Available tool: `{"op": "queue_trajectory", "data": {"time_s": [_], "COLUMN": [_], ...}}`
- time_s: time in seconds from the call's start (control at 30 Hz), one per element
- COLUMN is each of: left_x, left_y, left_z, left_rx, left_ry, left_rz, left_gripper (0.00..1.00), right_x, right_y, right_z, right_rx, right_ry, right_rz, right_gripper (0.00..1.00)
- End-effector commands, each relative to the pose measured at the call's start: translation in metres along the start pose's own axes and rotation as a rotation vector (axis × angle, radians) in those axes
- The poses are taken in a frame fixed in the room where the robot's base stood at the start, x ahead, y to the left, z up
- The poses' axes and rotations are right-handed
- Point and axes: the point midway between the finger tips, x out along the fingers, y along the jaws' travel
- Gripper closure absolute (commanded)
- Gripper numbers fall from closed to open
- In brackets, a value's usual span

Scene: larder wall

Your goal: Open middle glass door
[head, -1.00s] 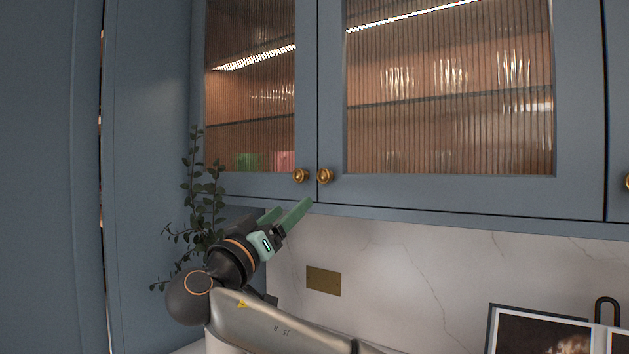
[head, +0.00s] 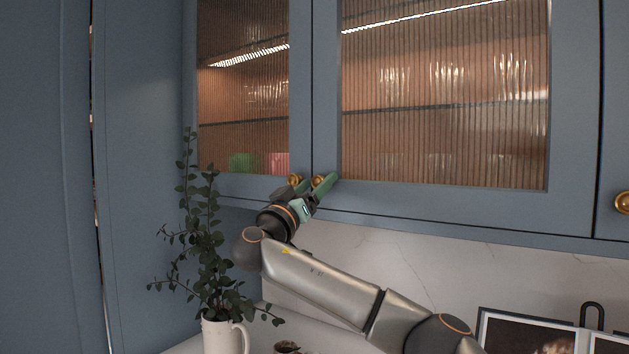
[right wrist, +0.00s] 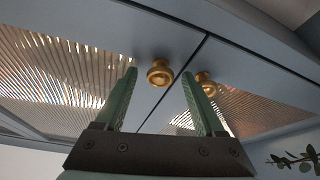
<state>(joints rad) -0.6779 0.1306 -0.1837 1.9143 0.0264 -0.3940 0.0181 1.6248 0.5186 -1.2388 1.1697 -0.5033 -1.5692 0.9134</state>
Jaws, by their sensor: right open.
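The middle glass door (head: 450,195) is a blue-grey framed door with ribbed glass, and it is shut. Its round brass knob (head: 318,181) sits at the lower left corner of its frame. In the right wrist view this knob (right wrist: 159,76) shows between the two green fingers. My right gripper (head: 319,184) is open at the knob, one finger on each side. I cannot tell whether a finger touches it. My left gripper is not in view.
The left glass door's knob (head: 295,180) is close beside, partly behind a finger in the right wrist view (right wrist: 206,84). A leafy plant in a white jug (head: 222,338) stands left of my arm. A framed picture (head: 530,335) leans at lower right.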

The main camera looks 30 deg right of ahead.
Motion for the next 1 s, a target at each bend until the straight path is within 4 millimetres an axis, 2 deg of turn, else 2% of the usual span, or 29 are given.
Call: {"op": "queue_trajectory", "data": {"time_s": [0.23,0.83,1.0], "left_x": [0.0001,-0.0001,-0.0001], "left_y": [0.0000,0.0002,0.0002], "left_z": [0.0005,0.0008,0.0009], "left_rx": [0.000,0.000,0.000], "left_ry": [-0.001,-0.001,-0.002], "left_rz": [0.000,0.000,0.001], "left_gripper": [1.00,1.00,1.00], "right_x": [0.0003,0.0000,0.0000], "right_y": [0.0000,0.0000,0.0000], "right_z": [0.0003,0.0002,0.0002], "right_rx": [0.000,-0.001,-0.001], "right_ry": [0.000,0.000,0.000], "right_rz": [0.000,0.000,0.000], "right_gripper": [0.31,0.99,1.00]}}
